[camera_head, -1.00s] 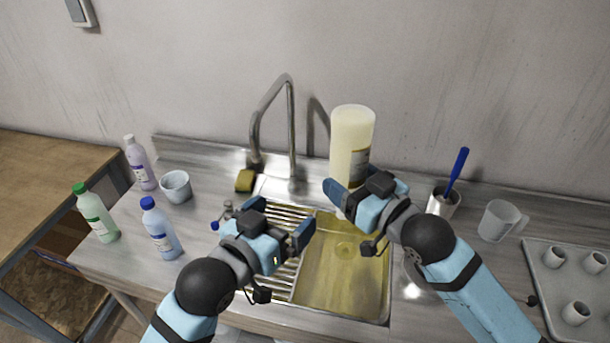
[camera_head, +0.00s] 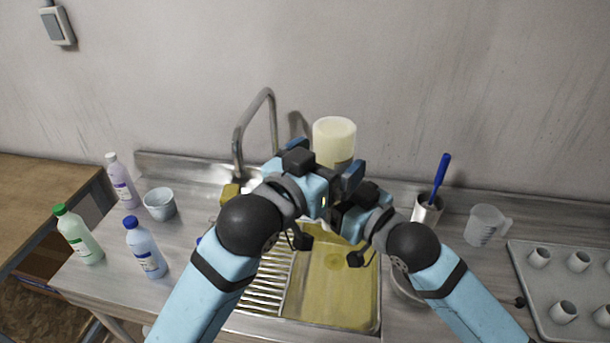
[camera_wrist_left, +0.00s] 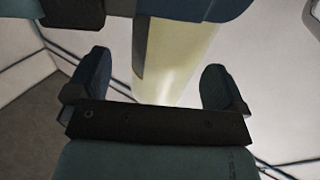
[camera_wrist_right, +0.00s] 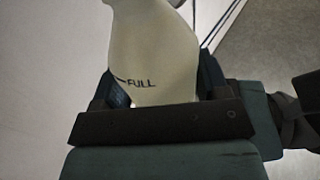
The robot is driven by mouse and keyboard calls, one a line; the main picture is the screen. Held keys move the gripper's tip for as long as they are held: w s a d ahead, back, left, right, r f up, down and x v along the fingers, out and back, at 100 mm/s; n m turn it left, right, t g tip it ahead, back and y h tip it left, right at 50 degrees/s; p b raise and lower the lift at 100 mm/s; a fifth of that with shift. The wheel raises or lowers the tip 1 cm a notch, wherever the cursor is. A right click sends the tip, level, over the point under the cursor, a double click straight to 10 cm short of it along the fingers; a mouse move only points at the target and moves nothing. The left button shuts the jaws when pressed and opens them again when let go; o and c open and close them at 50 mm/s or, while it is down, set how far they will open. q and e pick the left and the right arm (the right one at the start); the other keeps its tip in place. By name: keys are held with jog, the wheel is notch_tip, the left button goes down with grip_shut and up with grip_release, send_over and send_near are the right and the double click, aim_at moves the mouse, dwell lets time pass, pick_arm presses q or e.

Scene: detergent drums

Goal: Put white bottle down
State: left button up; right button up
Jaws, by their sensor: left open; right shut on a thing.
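The white bottle (camera_head: 334,136), pale cream with a flat round end facing up, is above the sink; its lower part is hidden behind my grippers. In the right wrist view it (camera_wrist_right: 152,50) bears the word FULL. My right gripper (camera_head: 345,200) is shut on the bottle, low down. My left gripper (camera_head: 325,165) is open, its fingers on either side of the bottle; contact cannot be told. In the left wrist view the bottle (camera_wrist_left: 178,65) runs between the open fingers, with part of my other gripper across the top.
The sink (camera_head: 335,300) with a rack on its left side lies below; the tap (camera_head: 240,140) is behind left. A yellow sponge (camera_head: 230,194), grey cup (camera_head: 160,204) and several bottles stand left. A brush cup (camera_head: 426,213), measuring jug (camera_head: 485,226) and tray (camera_head: 537,292) stand right.

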pick_arm(q)
jog(key=shift+x, duration=1.55)
jog(key=c, duration=1)
pick_arm(e)
jog(key=o, duration=1.1)
jog(key=shift+s, duration=0.1)
